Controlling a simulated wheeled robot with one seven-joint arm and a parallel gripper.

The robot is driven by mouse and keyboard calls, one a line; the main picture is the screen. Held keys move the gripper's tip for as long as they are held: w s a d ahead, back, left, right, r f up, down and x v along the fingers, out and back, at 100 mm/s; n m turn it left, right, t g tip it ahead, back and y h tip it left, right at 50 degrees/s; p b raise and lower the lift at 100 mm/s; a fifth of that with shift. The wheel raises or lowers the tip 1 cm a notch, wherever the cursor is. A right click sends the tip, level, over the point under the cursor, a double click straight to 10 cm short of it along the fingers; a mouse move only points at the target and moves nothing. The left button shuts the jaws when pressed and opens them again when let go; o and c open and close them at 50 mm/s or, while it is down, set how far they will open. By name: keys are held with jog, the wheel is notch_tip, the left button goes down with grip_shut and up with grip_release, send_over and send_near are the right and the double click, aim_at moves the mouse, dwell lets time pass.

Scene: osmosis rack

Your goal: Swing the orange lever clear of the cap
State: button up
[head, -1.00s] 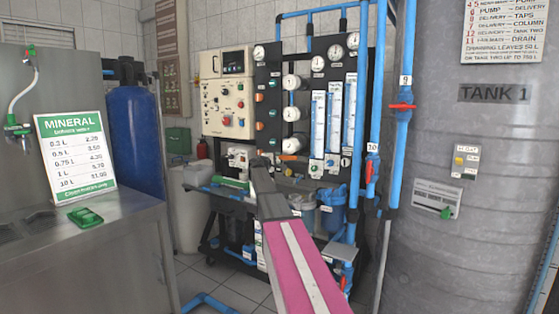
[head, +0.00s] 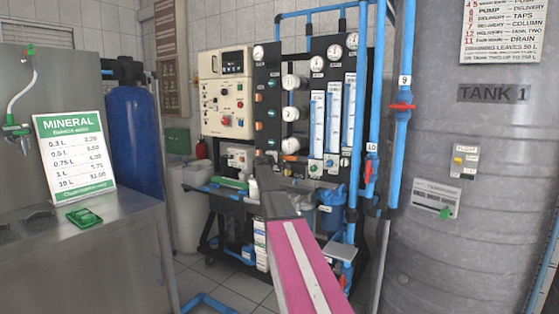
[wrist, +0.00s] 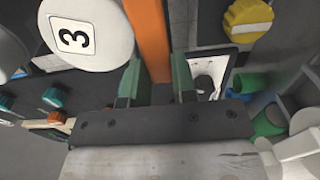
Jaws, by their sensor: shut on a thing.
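In the wrist view the orange lever (wrist: 148,35) runs from the top edge down between the two green fingers of my gripper (wrist: 158,80). My gripper is shut on the lever. The round white cap (wrist: 85,30), marked 3, is just left of the lever, and their edges meet in the picture. I cannot tell whether they touch. In the head view a white cap (head: 291,145) shows on the lower black panel, just right of my arm's end. The fingers and the lever's grip point are not clear there.
A yellow knob (wrist: 248,20) is at the upper right of the wrist view, with green and white fittings below it. Small teal and orange knobs (wrist: 53,97) are at the left. In the head view, blue pipes (head: 360,110) stand right of the gauge panel.

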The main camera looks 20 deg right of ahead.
jog(key=shift+r+m, duration=0.4)
jog(key=shift+m, duration=0.8)
jog(key=o, duration=0.9)
jog(key=v, duration=1)
jog(key=shift+s+a, duration=0.3)
